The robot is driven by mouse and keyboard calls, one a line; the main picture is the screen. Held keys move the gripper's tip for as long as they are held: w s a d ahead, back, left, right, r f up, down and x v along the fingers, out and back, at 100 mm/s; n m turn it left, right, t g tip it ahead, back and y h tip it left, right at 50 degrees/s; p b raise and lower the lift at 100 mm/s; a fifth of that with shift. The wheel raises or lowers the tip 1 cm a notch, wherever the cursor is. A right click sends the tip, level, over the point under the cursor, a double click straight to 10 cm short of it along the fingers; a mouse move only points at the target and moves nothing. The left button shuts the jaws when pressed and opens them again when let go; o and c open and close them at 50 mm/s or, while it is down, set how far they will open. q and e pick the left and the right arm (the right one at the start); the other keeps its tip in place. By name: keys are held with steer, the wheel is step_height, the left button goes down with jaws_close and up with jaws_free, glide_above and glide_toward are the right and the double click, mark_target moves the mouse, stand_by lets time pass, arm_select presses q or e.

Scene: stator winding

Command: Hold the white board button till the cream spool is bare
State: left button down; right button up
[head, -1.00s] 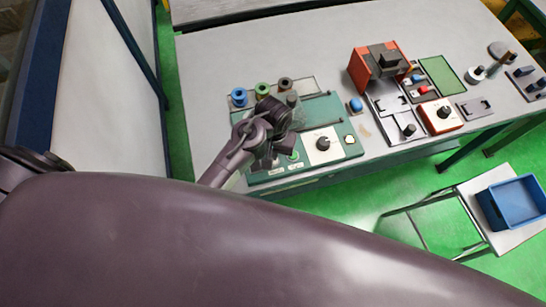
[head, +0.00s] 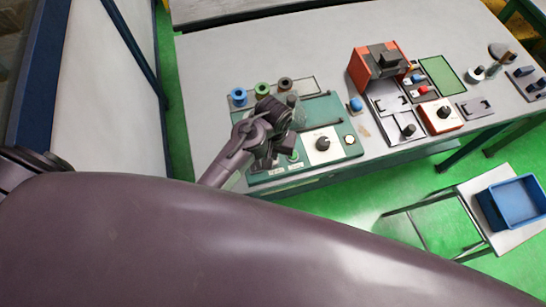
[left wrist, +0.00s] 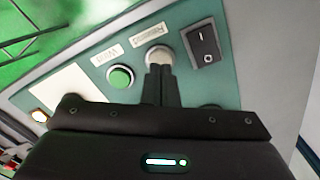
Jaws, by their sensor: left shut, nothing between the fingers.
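The white board button (left wrist: 158,54) is on the green control board (left wrist: 185,80), between a green button and a black rocker switch. My left gripper (left wrist: 160,72) is shut and empty. In the left wrist view its fingertips overlap the near edge of the white button; I cannot tell how far it is pressed. In the head view my left gripper (head: 268,150) is over the board's front left part and hides the white button. My right gripper is not in view.
A black knob (head: 323,143) is right of my gripper. An orange fixture (head: 362,72) stands farther right. The table's back left is clear.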

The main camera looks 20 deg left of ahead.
arm_select(q)
steer(key=shift+f, duration=0.15)
steer(key=shift+f+b, duration=0.35)
steer(key=shift+f, duration=0.4)
steer(key=shift+f+p, duration=0.1)
steer(key=shift+p, duration=0.4)
stand_by(2.3)
steer(key=shift+r+p, duration=0.35)
steer(key=shift+r, duration=3.2)
